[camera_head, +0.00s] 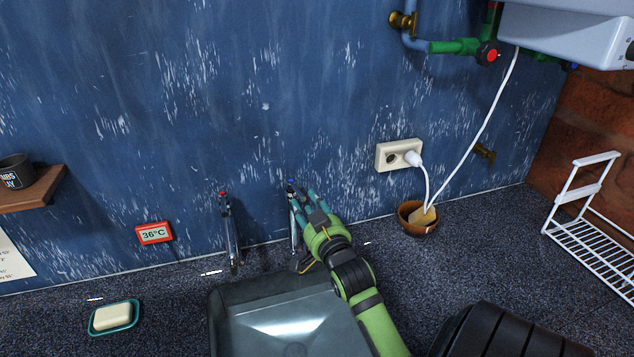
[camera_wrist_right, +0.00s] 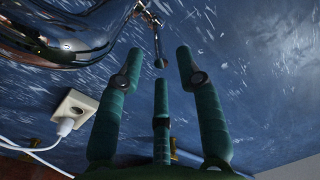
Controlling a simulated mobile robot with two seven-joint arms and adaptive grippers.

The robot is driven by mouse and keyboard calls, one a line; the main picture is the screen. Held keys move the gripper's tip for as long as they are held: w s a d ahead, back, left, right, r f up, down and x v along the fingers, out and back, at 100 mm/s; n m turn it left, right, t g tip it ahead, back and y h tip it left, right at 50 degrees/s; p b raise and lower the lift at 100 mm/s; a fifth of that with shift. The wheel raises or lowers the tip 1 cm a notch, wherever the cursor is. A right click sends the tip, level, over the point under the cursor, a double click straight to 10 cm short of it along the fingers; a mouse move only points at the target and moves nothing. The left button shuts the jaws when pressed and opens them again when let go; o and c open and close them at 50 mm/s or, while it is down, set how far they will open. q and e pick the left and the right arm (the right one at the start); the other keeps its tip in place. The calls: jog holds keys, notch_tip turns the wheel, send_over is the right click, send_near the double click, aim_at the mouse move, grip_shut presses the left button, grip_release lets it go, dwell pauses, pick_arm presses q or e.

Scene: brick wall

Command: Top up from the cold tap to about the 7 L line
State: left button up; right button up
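The cold tap (camera_head: 293,222), a slim chrome tap with a blue mark on top, stands at the back of the sink. A matching tap with a red mark (camera_head: 230,235) is to its left. My right gripper (camera_head: 309,198) is at the cold tap's upper part, partly covering it. In the wrist view its green fingers (camera_wrist_right: 160,70) are spread with nothing between them, and chrome tap metal (camera_wrist_right: 65,35) shows close by at upper left. Whether they touch is unclear. The grey basin (camera_head: 225,315) is below, with a bright patch inside; no litre line is legible. My left gripper is not in view.
A red-framed display (camera_head: 153,234) reads 36°C. A soap dish (camera_head: 114,318) is at lower left. A brown bowl (camera_head: 417,219) stands under a socket (camera_head: 399,155) with a white cable. A white wire rack (camera_head: 595,240) is at right. Counter between bowl and rack is clear.

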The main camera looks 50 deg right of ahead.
jog(key=v, duration=0.7)
jog(key=shift+r, duration=0.1)
